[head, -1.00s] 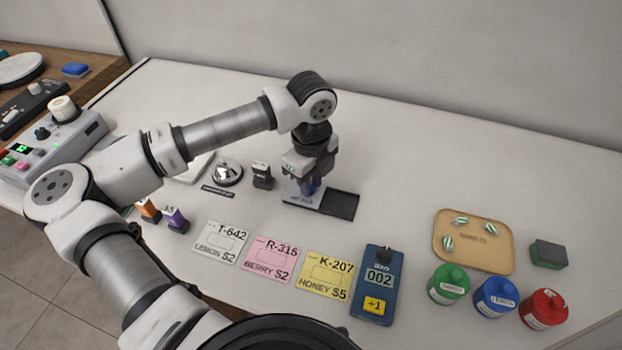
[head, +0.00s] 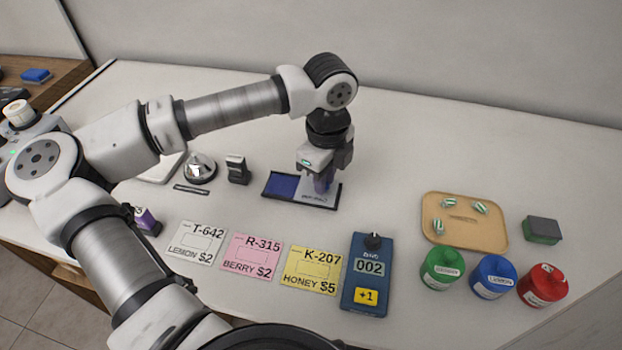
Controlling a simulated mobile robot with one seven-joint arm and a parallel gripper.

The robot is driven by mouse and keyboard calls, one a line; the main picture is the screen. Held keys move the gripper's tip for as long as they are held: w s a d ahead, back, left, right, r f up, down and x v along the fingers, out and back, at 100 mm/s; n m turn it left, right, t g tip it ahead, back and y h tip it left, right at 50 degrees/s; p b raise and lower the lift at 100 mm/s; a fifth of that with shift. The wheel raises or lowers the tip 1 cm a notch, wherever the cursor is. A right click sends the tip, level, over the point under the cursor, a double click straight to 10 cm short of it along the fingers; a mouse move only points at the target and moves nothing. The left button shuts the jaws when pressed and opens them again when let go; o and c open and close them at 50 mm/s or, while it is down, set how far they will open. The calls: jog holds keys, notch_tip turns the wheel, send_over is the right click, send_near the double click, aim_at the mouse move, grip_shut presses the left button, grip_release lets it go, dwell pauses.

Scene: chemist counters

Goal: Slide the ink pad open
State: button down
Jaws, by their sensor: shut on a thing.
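The ink pad (head: 282,186) is a flat dark tray on the counter, behind the price cards. Its blue pad is bare on the left side. Its pale lid (head: 318,197), with small lettering, lies over the right side of the tray. My gripper (head: 322,188) points straight down over the right half and is shut on the lid's raised part, mostly hidden by the fingers.
A small black-and-white item (head: 237,169) and a silver bell (head: 200,169) stand left of the pad. White, pink and yellow cards and a blue counter device (head: 367,275) lie in front. A tan tray (head: 464,240) and colored jars are at right.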

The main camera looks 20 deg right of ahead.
jog(key=c, duration=1.3)
grip_release()
notch_tip(320, 180, up, 14)
jog(key=b, duration=0.2)
jog(key=shift+s+f, duration=0.1)
jog(key=shift+f, duration=0.05)
